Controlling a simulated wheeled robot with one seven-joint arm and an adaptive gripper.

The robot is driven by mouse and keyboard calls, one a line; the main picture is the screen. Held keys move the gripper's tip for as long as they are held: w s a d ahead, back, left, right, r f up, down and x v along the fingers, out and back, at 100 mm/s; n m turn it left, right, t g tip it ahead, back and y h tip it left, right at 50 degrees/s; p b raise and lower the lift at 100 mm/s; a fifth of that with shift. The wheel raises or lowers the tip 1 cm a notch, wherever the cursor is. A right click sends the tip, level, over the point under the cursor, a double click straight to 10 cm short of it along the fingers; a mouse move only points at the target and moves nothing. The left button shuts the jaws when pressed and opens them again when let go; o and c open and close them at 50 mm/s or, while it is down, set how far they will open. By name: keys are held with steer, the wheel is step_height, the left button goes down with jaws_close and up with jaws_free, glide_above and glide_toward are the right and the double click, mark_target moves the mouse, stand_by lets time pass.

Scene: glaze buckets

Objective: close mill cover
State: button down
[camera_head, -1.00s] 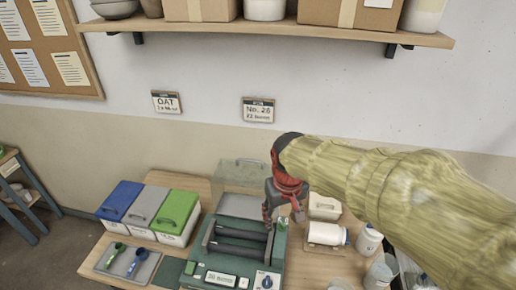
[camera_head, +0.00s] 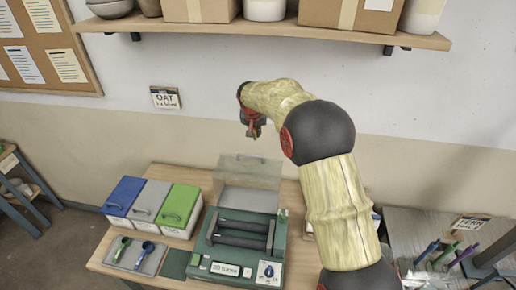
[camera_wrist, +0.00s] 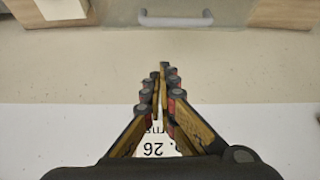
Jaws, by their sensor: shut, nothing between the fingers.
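The mill (camera_head: 240,258) is a green machine with dark rollers and a blue dial, standing on the wooden table. Its clear cover (camera_head: 249,177) stands raised open at the back of the mill, with a handle at its top edge. In the wrist view the grey handle (camera_wrist: 176,19) lies at the top, beyond my fingertips. My gripper (camera_head: 254,132) is above the cover, close to the wall, apart from the handle. In the wrist view my gripper (camera_wrist: 162,72) has its fingers together and empty.
Blue, grey and green lidded bins (camera_head: 150,207) stand left of the mill. A tray (camera_head: 137,255) with two scoops lies in front of them. A shelf (camera_head: 270,35) with boxes hangs above. My arm hides the right side of the table.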

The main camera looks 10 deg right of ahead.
steer(key=f, duration=0.5)
steer(key=w+f+p, duration=0.1)
steer(key=f, duration=0.2)
steer(key=shift+d+f, duration=0.25)
steer(key=shift+f, duration=0.1)
steer(key=shift+s+a, duration=0.2)
steer(key=shift+s, duration=0.25)
steer(key=shift+m+b, duration=0.3)
steer(key=shift+b, duration=0.05)
